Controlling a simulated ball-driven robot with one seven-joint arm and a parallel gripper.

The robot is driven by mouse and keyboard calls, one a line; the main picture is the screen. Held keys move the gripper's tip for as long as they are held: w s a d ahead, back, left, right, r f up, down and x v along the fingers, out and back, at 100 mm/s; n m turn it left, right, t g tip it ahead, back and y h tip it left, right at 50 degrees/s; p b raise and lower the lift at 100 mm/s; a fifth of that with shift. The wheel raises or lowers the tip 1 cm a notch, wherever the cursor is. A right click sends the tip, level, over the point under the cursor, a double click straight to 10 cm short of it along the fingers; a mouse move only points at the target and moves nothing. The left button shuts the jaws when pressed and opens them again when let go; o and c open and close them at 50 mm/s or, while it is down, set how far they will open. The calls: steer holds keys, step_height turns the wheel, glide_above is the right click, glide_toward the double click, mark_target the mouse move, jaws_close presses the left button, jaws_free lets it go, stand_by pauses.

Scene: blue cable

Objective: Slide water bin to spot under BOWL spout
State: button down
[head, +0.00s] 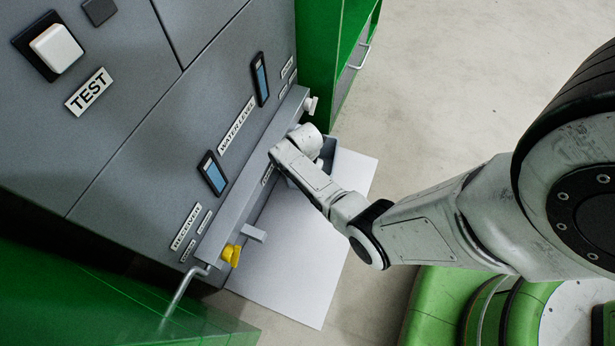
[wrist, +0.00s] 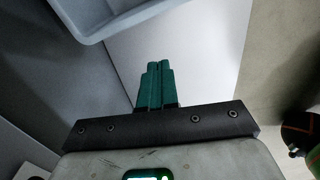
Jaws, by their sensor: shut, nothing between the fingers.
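The water bin is a light blue-grey tray (wrist: 130,18) at the top left of the wrist view, where only its lower corner and rim show. In the head view a piece of the bin (head: 348,170) shows behind my arm; the rest is hidden. My gripper (wrist: 159,68) has its green fingers together, with nothing between them. It is below the bin corner in the wrist view, with a visible gap between them. In the head view the fingers are hidden behind my wrist. I cannot read a BOWL label; labels near the ledge are small or covered.
A grey panel has TEST, WATER LEVEL and RECEIVER labels. A grey ledge (head: 235,215) carries a yellow valve (head: 231,255) above a white platform (head: 295,255). Green cabinets stand at both sides. The platform's front part is clear.

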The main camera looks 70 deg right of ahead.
steer(key=shift+r+p, duration=0.8)
steer(key=shift+r, duration=1.3)
steer(key=c, duration=1.8)
jaws_free()
steer(key=shift+c, duration=0.2)
